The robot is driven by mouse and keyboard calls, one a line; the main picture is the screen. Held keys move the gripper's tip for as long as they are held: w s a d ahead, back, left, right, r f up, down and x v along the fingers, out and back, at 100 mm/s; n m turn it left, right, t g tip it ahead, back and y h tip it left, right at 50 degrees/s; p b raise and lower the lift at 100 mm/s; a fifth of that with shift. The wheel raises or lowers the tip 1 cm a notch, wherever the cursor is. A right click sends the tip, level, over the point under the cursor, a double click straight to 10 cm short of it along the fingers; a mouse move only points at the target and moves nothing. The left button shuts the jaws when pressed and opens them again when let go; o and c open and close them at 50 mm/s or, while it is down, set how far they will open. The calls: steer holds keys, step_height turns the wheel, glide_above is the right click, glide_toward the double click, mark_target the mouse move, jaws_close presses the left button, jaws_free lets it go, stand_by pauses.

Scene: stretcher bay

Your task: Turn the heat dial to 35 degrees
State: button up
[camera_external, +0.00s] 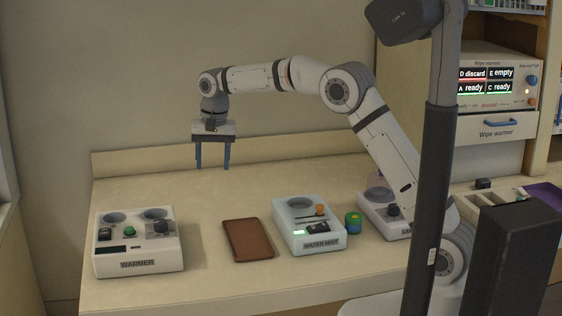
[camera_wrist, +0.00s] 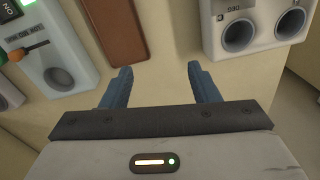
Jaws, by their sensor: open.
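The white box labelled WARMER (camera_external: 138,264) stands at the left front of the counter. A dark dial (camera_external: 160,228) sits on its upper right face, near a green button (camera_external: 130,231) and a dark switch (camera_external: 105,234). The dial's setting is too small to read. In the wrist view the warmer (camera_wrist: 262,50) shows only partly at the upper right, with two round wells; its dial is out of that view. My gripper (camera_external: 213,166) is open and empty, pointing down above the back of the counter, well apart from the warmer. Its fingers also show in the wrist view (camera_wrist: 159,70).
A brown tray (camera_external: 248,240) lies right of the warmer. Beyond it are the WATER MIST unit (camera_external: 318,242), a green-blue jar (camera_external: 353,224) and another white unit (camera_external: 375,212) partly behind my arm. A wipe warmer (camera_external: 498,120) stands at the right. The counter's back left is clear.

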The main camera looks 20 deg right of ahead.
steer(key=p, duration=0.2)
glide_above(160, 221)
steer(key=f, duration=0.5)
steer(key=shift+d+f, duration=0.1)
steer(key=shift+d, duration=0.2)
steer(key=shift+s+a+f+g, duration=0.15)
steer(key=shift+f+g, duration=0.15)
step_height(160, 221, down, 7)
steer(key=shift+a+f+p, duration=0.1)
steer(key=shift+f+p, duration=0.1)
steer(key=shift+p, duration=0.4)
steer(key=shift+c, duration=0.4)
steer(key=c, duration=0.9)
